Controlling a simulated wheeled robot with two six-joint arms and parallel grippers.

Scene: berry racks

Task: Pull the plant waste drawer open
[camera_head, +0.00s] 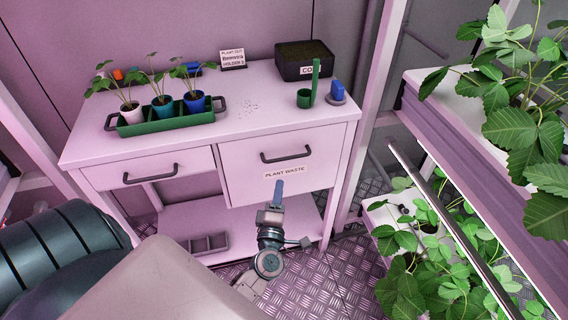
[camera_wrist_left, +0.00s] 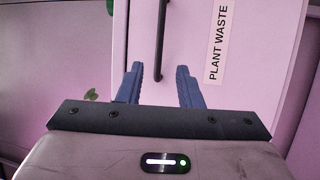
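The plant waste drawer (camera_head: 237,165) is the deep pink drawer on the right of the bench, labelled PLANT WASTE; its front looks flush with the bench. Its dark bar handle (camera_head: 286,158) is near the top of the front. My left gripper (camera_head: 278,187) is just below the label, in front of the drawer. In the left wrist view its blue fingers (camera_wrist_left: 160,76) are apart with nothing between them. The handle (camera_wrist_left: 160,40) runs upright there, ahead of the fingertips and in line with the gap. My right gripper is not in view.
On the bench top (camera_head: 220,128) stand a green tray (camera_head: 168,123) with potted seedlings, a black soil box (camera_head: 304,66) and a green cup (camera_head: 304,98). A shallower drawer (camera_head: 120,178) is on the left. Plant racks (camera_head: 470,125) stand close on the right.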

